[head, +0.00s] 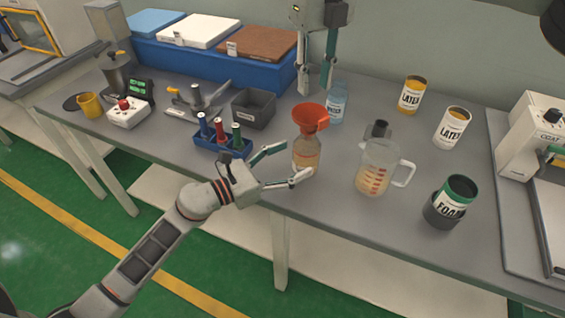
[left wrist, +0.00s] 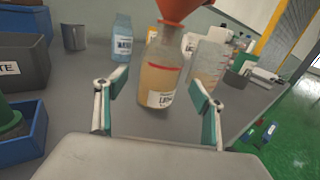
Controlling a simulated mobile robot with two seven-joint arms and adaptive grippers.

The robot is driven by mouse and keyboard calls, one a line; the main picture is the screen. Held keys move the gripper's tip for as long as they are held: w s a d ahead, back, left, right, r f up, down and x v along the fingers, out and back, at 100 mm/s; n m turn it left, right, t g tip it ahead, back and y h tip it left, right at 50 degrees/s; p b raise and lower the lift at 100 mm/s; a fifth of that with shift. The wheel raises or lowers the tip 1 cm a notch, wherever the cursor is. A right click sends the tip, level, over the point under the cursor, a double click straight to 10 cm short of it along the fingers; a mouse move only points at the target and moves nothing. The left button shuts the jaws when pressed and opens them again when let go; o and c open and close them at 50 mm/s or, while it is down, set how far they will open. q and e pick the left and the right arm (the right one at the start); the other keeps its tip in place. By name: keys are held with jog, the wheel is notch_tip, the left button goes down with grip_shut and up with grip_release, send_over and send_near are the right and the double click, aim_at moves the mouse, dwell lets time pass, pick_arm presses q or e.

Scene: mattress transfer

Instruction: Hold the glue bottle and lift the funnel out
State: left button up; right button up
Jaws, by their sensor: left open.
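The glue bottle (head: 306,155), clear with tan liquid, stands upright on the table. The orange-red funnel (head: 311,117) sits in its mouth. In the left wrist view the bottle (left wrist: 157,85) is straight ahead with a white label, and the funnel (left wrist: 183,8) is cut off by the top edge. My left gripper (head: 297,159) is open at the bottle's lower left, its fingers spread towards either side of it; I cannot tell whether they touch it. My right gripper (head: 315,90) points down behind and above the funnel, open and empty.
A measuring jug (head: 374,170) stands right of the bottle, a blue-tinted bottle (head: 337,105) behind it. A blue rack (head: 222,146) with coloured tools is to its left. A grey bin (head: 254,107), latex cans (head: 411,95) and a foam can (head: 456,193) are also on the table (head: 330,215).

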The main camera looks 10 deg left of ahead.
aim_at(308, 152)
pick_arm(q)
jog(key=x, duration=0.5)
jog(key=shift+w+d, duration=0.2)
